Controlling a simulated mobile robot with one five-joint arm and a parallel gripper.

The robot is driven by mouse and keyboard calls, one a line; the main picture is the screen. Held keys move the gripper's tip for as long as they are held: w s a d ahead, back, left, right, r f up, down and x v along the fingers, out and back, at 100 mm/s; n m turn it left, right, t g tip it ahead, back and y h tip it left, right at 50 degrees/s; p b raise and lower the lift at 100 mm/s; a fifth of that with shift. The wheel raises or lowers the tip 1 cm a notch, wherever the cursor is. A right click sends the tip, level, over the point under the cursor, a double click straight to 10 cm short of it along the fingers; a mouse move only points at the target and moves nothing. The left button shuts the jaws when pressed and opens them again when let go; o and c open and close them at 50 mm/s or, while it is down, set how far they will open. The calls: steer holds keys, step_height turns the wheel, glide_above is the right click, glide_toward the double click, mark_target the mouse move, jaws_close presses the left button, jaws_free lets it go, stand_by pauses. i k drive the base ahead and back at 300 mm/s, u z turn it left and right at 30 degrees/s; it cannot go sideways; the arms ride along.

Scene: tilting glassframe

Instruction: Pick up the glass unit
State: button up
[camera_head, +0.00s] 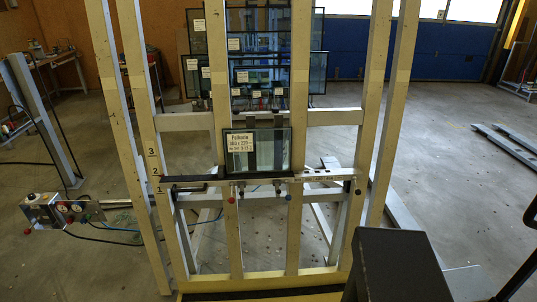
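A small glass unit (272,150) with a dark edge and a white paper label at its upper left stands upright in the tilting frame (233,240). Its lower edge rests at the frame's middle crossbar (320,176), between two uprights, with small clamp-like parts just below it. Nothing is seen holding it from the front. My gripper's fingers are not visible. A dark block at the lower right may be part of my own body.
Several other labelled glass panes (262,48) stand behind the frame. A control box (58,210) with gauges and cables sits at the left. Metal beams (510,145) lie on the floor at the right. Open floor (455,180) lies right of the frame.

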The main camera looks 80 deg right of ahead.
mark_target(265, 149)
steer(key=z, duration=1.9)
steer(key=i, duration=0.25)
steer(key=u, duration=0.6)
